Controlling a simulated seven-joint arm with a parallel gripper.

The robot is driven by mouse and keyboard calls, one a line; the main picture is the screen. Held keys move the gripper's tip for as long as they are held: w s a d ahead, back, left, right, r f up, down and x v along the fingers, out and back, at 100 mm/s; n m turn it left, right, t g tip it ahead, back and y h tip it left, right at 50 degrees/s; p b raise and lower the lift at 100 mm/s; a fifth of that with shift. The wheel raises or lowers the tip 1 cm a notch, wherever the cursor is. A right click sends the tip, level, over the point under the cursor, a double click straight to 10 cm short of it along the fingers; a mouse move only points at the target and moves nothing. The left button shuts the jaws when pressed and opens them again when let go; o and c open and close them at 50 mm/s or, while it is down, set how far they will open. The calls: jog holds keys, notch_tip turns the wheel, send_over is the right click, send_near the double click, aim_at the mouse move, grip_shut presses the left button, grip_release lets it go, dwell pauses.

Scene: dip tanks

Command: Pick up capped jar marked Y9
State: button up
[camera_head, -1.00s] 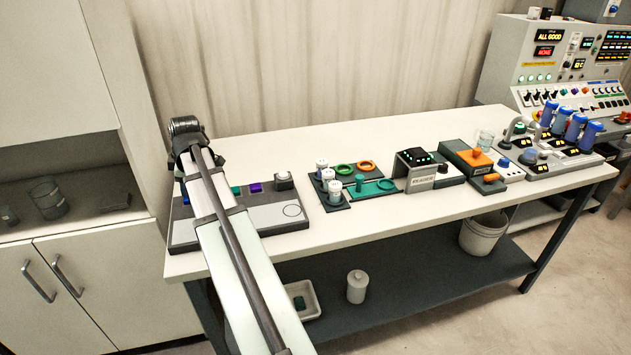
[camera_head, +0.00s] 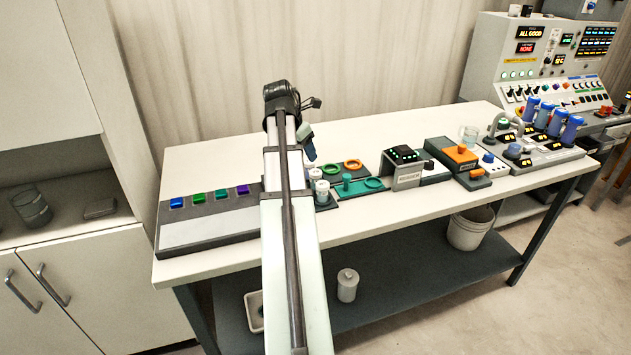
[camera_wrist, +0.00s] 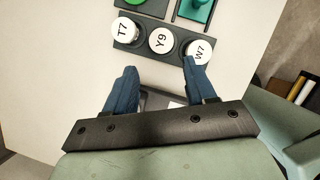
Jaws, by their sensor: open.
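The capped jar marked Y9 (camera_wrist: 162,40) has a white lid and stands in the middle of a row of three in a dark holder (camera_wrist: 143,47) in the wrist view. The jar T7 (camera_wrist: 124,29) is on its left and the jar W7 (camera_wrist: 199,51) on its right. My gripper (camera_wrist: 157,75) is open and empty, its two blue fingers spread on the near side of the row, with Y9 between their lines. In the head view my gripper (camera_head: 308,148) hangs by the white jars (camera_head: 320,183), which my arm partly hides; their marks are unreadable there.
Left of my arm lies a grey panel (camera_head: 205,232) with coloured blocks. Right of the jars are a green tray (camera_head: 360,188), an orange ring (camera_head: 352,165) and a grey device (camera_head: 407,176). The back of the table (camera_head: 220,165) is clear.

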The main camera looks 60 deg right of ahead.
aim_at(315, 172)
jog(key=x, duration=0.7)
jog(key=shift+f, duration=0.3)
jog(key=shift+x, duration=2.9)
jog(key=shift+s, duration=0.15)
jog(key=c, duration=0.8)
